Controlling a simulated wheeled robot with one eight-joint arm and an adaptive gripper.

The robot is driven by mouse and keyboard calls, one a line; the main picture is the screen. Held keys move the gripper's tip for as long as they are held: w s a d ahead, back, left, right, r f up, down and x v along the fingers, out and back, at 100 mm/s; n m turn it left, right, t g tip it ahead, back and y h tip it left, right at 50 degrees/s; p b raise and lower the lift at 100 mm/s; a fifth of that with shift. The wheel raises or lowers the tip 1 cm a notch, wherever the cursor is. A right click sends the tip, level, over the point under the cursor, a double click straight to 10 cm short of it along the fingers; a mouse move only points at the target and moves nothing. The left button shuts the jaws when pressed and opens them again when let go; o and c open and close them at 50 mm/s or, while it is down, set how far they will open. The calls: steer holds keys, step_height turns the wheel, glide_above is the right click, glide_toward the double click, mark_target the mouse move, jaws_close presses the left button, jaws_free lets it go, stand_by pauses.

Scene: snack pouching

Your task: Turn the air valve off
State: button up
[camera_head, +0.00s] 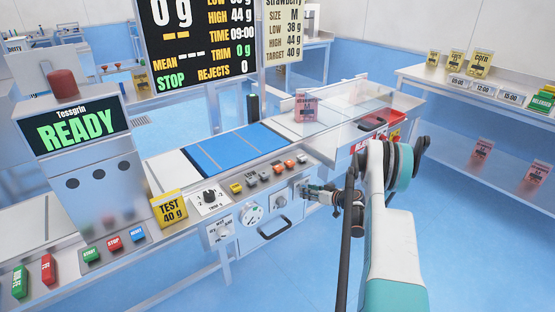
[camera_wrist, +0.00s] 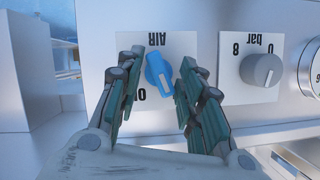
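The air valve is a blue knob (camera_wrist: 158,75) on a white plate marked AIR, which appears upside down in the wrist view. The knob's grip ridge lies near vertical in that view, tilted a little. My gripper (camera_wrist: 157,92) is open, with one green-padded finger on each side of the knob. I see gaps between the knob and both fingers, so they do not seem to touch it. In the head view my gripper (camera_head: 312,191) is at the right end of the machine's front panel and hides the air valve.
A grey pressure knob (camera_wrist: 262,70) marked in bar sits right of the valve in the wrist view, with a gauge (camera_head: 251,214) beyond it. A drawer handle (camera_head: 273,228) is below. The TEST 40 g pouch (camera_head: 170,208) stands on the machine. A clear-covered bin (camera_head: 375,120) is behind my arm.

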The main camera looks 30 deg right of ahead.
steer(key=s+d+r+m+y+p, duration=0.2)
steer(key=s+d, duration=0.1)
steer(key=s, duration=0.3)
steer(key=s+d+r+m+y+p, duration=0.1)
steer(key=s+d+r+m+p, duration=0.15)
steer(key=s, duration=0.45)
steer(key=w+a+r+n+g, duration=0.1)
steer(key=w+a+r, duration=0.2)
steer(key=a+r, duration=0.3)
steer(key=w+a+r+n+g, duration=0.1)
steer(key=w+a+r, duration=0.3)
steer(key=a+r, duration=0.3)
steer(key=w+a+r+n+g+y, duration=0.1)
steer(key=w+a+r+g, duration=0.1)
steer(key=w+a+r, duration=0.2)
steer(key=shift+w+a+r, duration=0.2)
steer(key=shift+a+r, duration=1.55)
steer(key=shift+a, duration=1.35)
steer(key=s+d+f+t+h, duration=0.2)
steer(key=s+d+f, duration=0.3)
steer(key=d+f, duration=0.5)
steer(key=s+d+f+t+h, duration=0.15)
steer(key=s+d+f, duration=0.35)
steer(key=d+f, duration=0.55)
steer(key=b+x, duration=0.4)
steer(key=x, duration=0.9)
steer(key=shift+w+r+n, duration=0.2)
steer(key=shift+r+n, duration=0.05)
steer(key=shift+n, duration=0.1)
